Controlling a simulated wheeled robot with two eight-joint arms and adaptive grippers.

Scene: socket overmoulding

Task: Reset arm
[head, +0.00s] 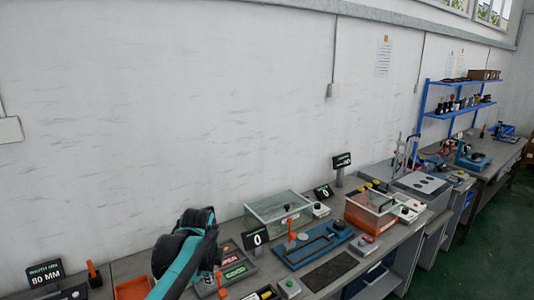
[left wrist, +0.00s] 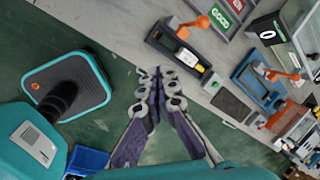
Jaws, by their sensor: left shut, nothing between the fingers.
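My left gripper (left wrist: 157,74) is in the middle of the left wrist view. Its two grey and purple fingers come together at the tips, shut and empty, with green floor and the bench edge behind them. My left arm, teal and black, rises over the bench at the lower middle of the head view; its gripper is hard to make out there. My right gripper is in neither view.
A long grey bench (head: 335,274) runs along the wall. It carries a blue fixture (head: 312,244), clear-sided boxes (head: 280,208), an orange-rimmed box (head: 371,208), a "0" display (head: 255,238) and a tray marked GOOD (left wrist: 222,15). Green floor (left wrist: 110,25) lies open beside it.

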